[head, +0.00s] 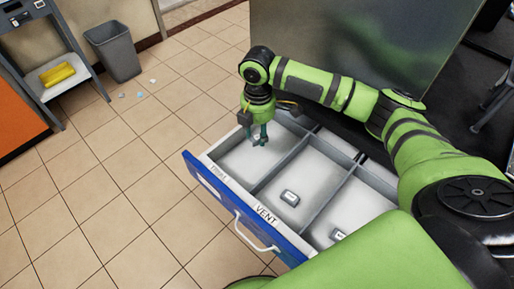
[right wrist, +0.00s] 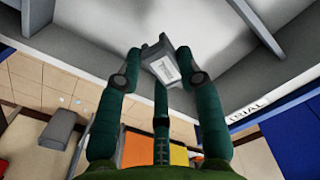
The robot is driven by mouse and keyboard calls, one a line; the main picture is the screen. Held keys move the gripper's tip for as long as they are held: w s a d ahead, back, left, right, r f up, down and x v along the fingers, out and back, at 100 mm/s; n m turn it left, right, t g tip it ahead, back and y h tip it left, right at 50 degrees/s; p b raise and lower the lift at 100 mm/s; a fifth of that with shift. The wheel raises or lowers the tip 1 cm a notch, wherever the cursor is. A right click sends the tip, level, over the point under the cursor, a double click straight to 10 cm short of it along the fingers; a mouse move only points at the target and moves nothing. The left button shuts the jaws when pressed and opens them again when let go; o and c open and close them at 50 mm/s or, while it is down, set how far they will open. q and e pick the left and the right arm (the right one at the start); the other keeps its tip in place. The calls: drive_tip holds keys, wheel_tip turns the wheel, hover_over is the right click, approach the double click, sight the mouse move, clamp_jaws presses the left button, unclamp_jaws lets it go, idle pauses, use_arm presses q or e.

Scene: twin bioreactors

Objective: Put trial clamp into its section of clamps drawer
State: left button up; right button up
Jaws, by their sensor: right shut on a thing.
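The clamps drawer (head: 222,179) is pulled open, with a blue front and three sections. Its left section (head: 237,160) has a front label that reads TRIAL in the right wrist view (right wrist: 247,110). My right gripper (head: 260,137) points down into that section, fingers low near its floor. In the right wrist view, the right gripper (right wrist: 160,66) is shut on a small grey clamp with a pale label, the trial clamp (right wrist: 165,68). In the head view the fingers mostly hide the clamp. I cannot tell whether it touches the floor. My left gripper is not in view.
A small clamp (head: 290,197) lies in the middle section, labelled VENT, and another (head: 338,235) in the right section. Grey dividers (head: 283,170) separate the sections. A metal cabinet wall (head: 340,40) stands behind. A grey bin (head: 113,50) stands far left; the tiled floor between is mostly clear.

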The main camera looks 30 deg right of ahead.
sight(258, 153)
drive_tip(key=shift+f, duration=3.35)
drive_tip(key=o, duration=0.8)
drive_tip(key=shift+f, duration=0.1)
wheel_tip(258, 153, up, 12)
drive_tip(key=shift+r, duration=0.15)
